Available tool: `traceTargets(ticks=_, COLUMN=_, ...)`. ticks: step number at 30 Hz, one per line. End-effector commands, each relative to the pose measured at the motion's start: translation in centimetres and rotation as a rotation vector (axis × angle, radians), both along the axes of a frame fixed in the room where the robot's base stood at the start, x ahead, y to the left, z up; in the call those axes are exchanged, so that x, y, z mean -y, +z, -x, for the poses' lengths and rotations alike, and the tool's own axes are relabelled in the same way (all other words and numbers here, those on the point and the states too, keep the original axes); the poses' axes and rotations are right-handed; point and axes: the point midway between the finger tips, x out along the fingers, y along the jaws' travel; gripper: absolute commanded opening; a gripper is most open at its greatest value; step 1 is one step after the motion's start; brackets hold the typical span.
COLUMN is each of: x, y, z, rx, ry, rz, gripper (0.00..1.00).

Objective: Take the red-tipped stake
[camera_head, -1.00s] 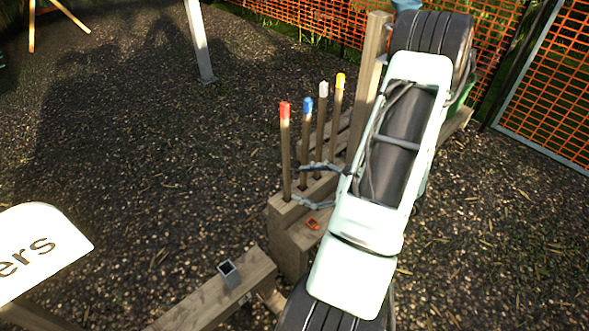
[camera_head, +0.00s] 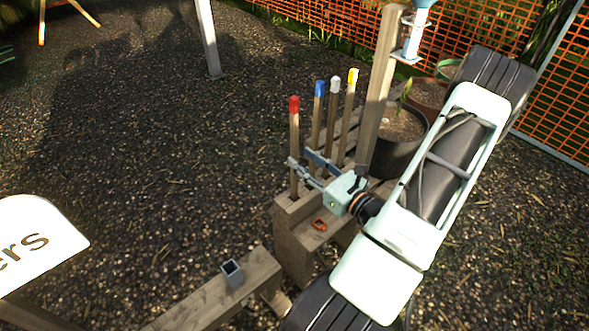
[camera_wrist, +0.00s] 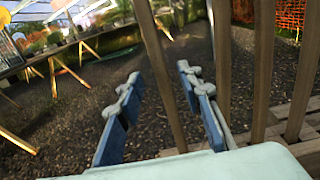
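The red-tipped stake (camera_head: 294,140) stands upright in the wooden stand, leftmost in the row. My gripper (camera_head: 303,161) is at the middle of its shaft, below the red tip, with one finger on each side in the head view. In the wrist view, my gripper (camera_wrist: 157,82) is open, and a wooden shaft (camera_wrist: 166,75), apparently the red-tipped stake, runs between the fingers with gaps beside it. The tips are out of that view. The blue-tipped (camera_head: 318,105), white-tipped (camera_head: 333,110) and yellow-tipped (camera_head: 349,105) stakes stand to the right.
The wooden stand (camera_head: 290,225) has a small orange item (camera_head: 319,225) on it. A wooden beam with a square metal socket (camera_head: 232,273) lies in front. A thick post (camera_head: 383,90) and plant pots (camera_head: 398,140) stand behind right. Gravel left of the stakes is clear.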

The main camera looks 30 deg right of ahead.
Motion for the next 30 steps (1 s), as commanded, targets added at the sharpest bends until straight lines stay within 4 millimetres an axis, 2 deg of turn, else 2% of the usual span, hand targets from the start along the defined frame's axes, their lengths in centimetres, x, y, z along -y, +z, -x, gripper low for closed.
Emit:
traceTargets(ticks=3, x=-0.2, y=0.4, z=-2.0, rx=0.002, ry=0.004, rz=0.003, gripper=0.33)
traceTargets(ticks=7, x=-0.4, y=0.4, z=-3.5, rx=0.001, ry=0.003, rz=0.002, gripper=0.33)
traceTargets(ticks=16, x=-0.5, y=0.5, z=-4.1, rx=0.0, ry=0.001, rz=0.001, gripper=0.33)
traceTargets(ticks=25, x=-0.4, y=0.5, z=-4.1, rx=0.0, ry=0.001, rz=0.001, gripper=0.01)
traceTargets(ticks=30, x=-0.4, y=0.5, z=-4.1, rx=0.0, ry=0.001, rz=0.001, gripper=0.0)
